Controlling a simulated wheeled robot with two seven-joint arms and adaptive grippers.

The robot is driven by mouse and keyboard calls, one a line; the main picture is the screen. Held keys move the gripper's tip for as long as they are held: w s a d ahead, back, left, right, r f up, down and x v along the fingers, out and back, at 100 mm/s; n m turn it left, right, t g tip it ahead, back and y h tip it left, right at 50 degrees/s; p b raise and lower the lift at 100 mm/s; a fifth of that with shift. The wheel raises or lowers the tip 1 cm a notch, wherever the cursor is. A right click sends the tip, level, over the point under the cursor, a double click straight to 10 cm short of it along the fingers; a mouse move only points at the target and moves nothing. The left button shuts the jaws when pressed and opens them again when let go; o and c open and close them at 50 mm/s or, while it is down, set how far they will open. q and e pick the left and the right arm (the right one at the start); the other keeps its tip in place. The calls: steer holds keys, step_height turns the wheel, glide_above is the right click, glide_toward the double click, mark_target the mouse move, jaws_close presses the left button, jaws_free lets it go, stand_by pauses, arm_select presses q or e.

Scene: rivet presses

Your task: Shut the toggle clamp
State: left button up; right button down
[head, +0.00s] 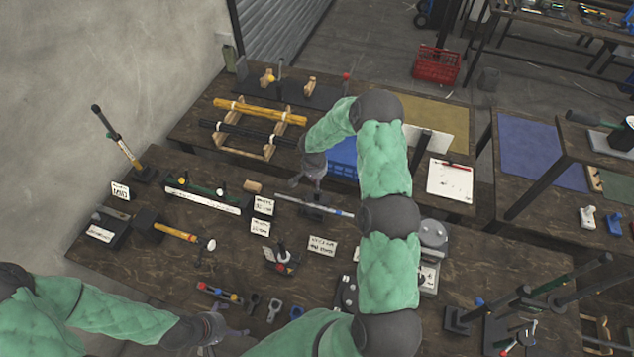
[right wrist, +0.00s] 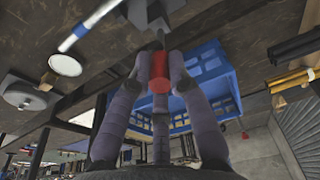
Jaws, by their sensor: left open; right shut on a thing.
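My right gripper (head: 308,186) reaches over the middle of the near bench, its arm covering part of the bench in the head view. In the right wrist view the right gripper (right wrist: 158,75) is shut around a short red grip (right wrist: 158,82). A grey metal part (right wrist: 155,15) shows beyond the fingertips; the red grip looks like the toggle clamp's handle, but most of the clamp is hidden by the fingers. I cannot tell the handle's angle. My left gripper (head: 216,326) is open and empty low over the bench's front left edge.
A blue crate (head: 342,152) stands just behind the right gripper and also shows in the wrist view (right wrist: 213,85). A long grey bar (head: 318,206) lies by it. Upright levers (head: 500,315) stand front right.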

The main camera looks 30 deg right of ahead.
steer(key=b, duration=0.2)
steer(key=shift+a+f+b, duration=0.1)
steer(key=shift+b, duration=0.3)
steer(key=shift+s+a+t+h+b, duration=0.2)
steer(key=shift+t+h+b, duration=0.1)
steer(key=shift+b, duration=0.4)
steer(key=c, duration=1.2)
jaws_free()
steer(key=shift+o, duration=0.2)
steer(key=v, duration=1.2)
